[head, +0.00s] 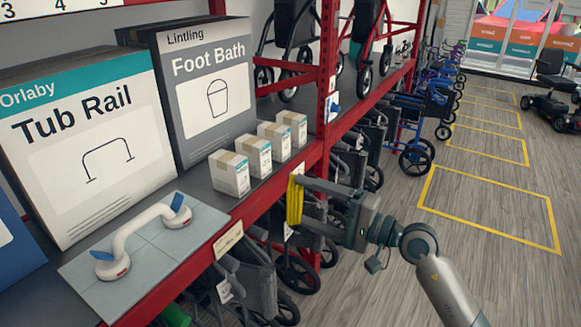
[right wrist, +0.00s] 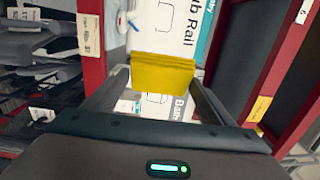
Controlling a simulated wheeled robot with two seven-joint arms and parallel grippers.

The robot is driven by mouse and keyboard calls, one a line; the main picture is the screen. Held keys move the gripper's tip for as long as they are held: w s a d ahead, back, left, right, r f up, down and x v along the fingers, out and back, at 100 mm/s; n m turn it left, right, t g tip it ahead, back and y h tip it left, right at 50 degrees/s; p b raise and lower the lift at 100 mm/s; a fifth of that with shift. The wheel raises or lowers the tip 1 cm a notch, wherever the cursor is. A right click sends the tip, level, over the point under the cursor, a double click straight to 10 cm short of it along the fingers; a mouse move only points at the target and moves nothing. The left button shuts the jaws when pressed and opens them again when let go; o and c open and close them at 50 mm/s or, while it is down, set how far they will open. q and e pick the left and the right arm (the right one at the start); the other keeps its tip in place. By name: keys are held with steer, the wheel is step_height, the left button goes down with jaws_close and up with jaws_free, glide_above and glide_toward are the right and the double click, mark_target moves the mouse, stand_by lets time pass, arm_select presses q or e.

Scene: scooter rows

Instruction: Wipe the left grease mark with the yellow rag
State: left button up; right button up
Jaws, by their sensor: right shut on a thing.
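The folded yellow rag (head: 294,201) is held between the fingers of my right gripper (head: 301,203), in front of the red shelf edge. It also shows in the right wrist view (right wrist: 162,76), where both fingers press on its ends. My right gripper is shut on it. I cannot make out any grease mark in either view. My left gripper is not in view.
A red-edged shelf (head: 268,212) holds a Tub Rail box (head: 88,140), a Foot Bath box (head: 208,90), several small white boxes (head: 229,173) and a tile panel with a grab bar (head: 140,238). Walkers and wheelchairs stand below and behind.

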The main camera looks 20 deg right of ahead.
steer(key=s+f+m+t+h, duration=0.1)
steer(key=s+f, duration=0.6)
steer(key=s, duration=0.1)
steer(key=a+f+m+t+h+b, duration=0.1)
steer(key=a+f+b, duration=0.2)
steer(key=f+b, duration=0.6)
steer(key=shift+s+a+f+h, duration=0.25)
steer(key=shift+a+f+h, duration=0.15)
